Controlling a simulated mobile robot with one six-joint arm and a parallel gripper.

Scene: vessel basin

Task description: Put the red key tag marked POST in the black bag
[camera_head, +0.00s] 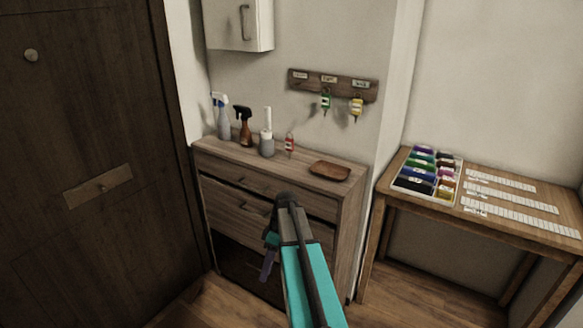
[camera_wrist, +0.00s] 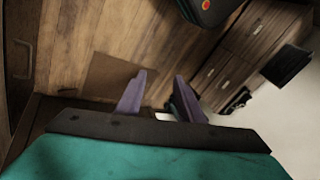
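A small red tag with a pale label (camera_head: 290,143) shows at the top of the wooden drawer cabinet, right of a grey bottle. Its writing is too small to read, and I cannot tell how it is supported. My gripper (camera_head: 268,262) is in front of the cabinet's lower part, well below the red tag. In the wrist view its two purple fingers (camera_wrist: 160,96) are apart with nothing between them. A black object (camera_wrist: 287,65) is at the right of the wrist view; I cannot tell whether it is the black bag. The head view shows no clear black bag.
A wall rack (camera_head: 332,85) holds a green tag (camera_head: 325,101) and a yellow tag (camera_head: 357,106). Spray bottles (camera_head: 243,128) and a brown tray (camera_head: 330,171) stand on the cabinet (camera_head: 325,205). A table (camera_head: 430,217) with spools is at right, a dark door (camera_head: 85,110) at left.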

